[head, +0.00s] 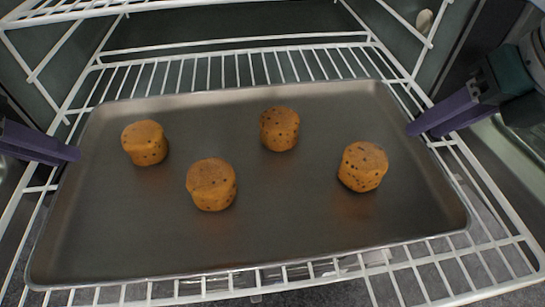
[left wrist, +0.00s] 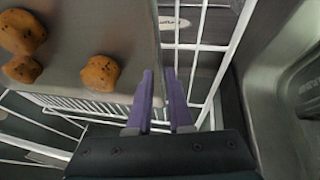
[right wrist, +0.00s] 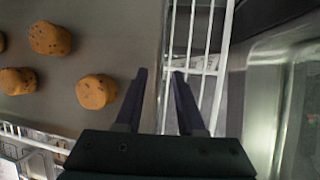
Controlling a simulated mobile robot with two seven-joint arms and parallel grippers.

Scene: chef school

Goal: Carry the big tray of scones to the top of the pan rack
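The big tray (head: 290,225) is a grey metal sheet lying on a white wire rack. It carries several round, speckled, golden scones, among them one at front left (head: 211,185) and one at right (head: 362,166). My left gripper (head: 75,154) is at the tray's left edge in the head view. In the left wrist view its purple fingers (left wrist: 160,76) stand a little apart, with the tray's edge between them. My right gripper (head: 424,133) is at the tray's right edge. In the right wrist view its fingers (right wrist: 159,78) are spread wider, around the edge line. Contact cannot be seen.
The white wire rack (head: 490,265) extends past the tray on all sides. Another wire shelf (head: 70,12) is above, near the top of the head view. Grey walls close in on both sides. The pan rack's top is not recognisable here.

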